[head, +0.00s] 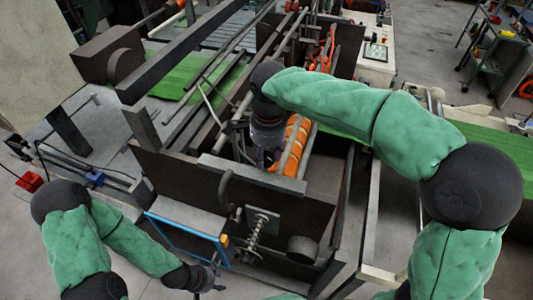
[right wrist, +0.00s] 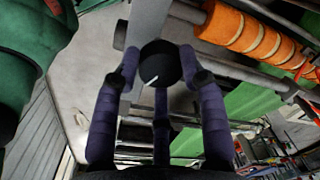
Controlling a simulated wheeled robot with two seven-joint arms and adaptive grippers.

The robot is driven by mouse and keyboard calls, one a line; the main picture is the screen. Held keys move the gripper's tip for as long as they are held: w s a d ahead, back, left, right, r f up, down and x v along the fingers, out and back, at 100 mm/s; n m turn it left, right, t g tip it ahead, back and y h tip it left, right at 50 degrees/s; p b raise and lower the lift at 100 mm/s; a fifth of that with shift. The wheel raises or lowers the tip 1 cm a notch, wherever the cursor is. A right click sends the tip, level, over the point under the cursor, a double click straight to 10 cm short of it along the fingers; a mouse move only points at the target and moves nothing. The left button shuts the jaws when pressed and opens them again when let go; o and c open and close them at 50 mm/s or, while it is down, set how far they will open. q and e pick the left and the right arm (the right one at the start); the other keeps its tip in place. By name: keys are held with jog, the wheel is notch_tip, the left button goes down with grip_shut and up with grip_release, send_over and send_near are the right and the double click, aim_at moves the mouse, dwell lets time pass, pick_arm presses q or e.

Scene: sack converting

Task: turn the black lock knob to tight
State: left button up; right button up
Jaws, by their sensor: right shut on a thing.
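The black lock knob (right wrist: 157,62) is round with a white pointer line on its face, which points toward the lower left in the right wrist view. My right gripper (right wrist: 161,76) is shut on the knob, with purple-grey fingers on its left and right sides and a third finger below. In the head view my right gripper (head: 266,157) reaches down beside the orange rollers, and the knob cannot be made out there. My left gripper (head: 207,281) is low in the head view, away from the knob and small; its finger opening is unclear.
Orange ringed rollers (right wrist: 250,35) lie close to the right of the knob, with a grey bar (right wrist: 240,72) beneath them. A flat grey plate (right wrist: 147,22) stands behind the knob. A blue-edged panel (head: 187,221) is near my left gripper. Green sheet (head: 190,78) lies on the machine.

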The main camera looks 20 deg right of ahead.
aim_at(267, 158)
jog(key=shift+s+f+m, duration=0.1)
jog(key=shift+f+m, duration=0.05)
jog(key=shift+m, duration=0.35)
jog(key=o, duration=1.1)
jog(key=shift+o, duration=0.2)
notch_tip(267, 158, up, 12)
jog(key=shift+s, duration=0.25)
